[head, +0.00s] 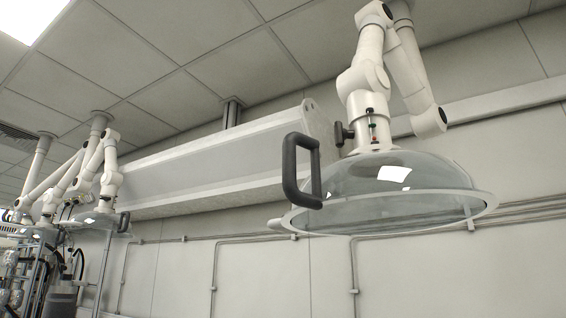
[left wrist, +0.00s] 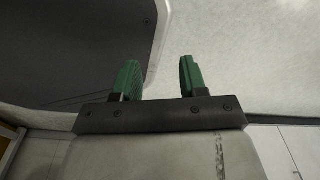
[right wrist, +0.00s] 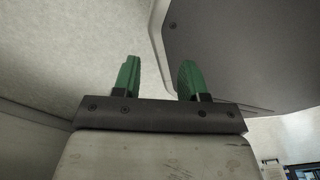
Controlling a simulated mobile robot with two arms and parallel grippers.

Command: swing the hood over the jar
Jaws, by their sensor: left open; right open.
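The hood (head: 385,188) is a clear dome with a pale rim, hanging from a white jointed ceiling arm (head: 366,75) at the right of the head view. A black D-shaped handle (head: 291,172) stands at the left of its rim. No jar shows under this hood in the head view. My left gripper (left wrist: 160,78) shows in the left wrist view with its green fingers apart and nothing between them. My right gripper (right wrist: 160,80) shows in the right wrist view, also open and empty. Neither gripper is in the head view, so their distance to the handle cannot be told.
More hoods on white arms (head: 95,215) hang at the far left, above racks with glassware (head: 18,270). A long pale beam (head: 215,165) runs behind the hood. Thin pipes (head: 214,265) run along the wall. The space around the handle looks clear.

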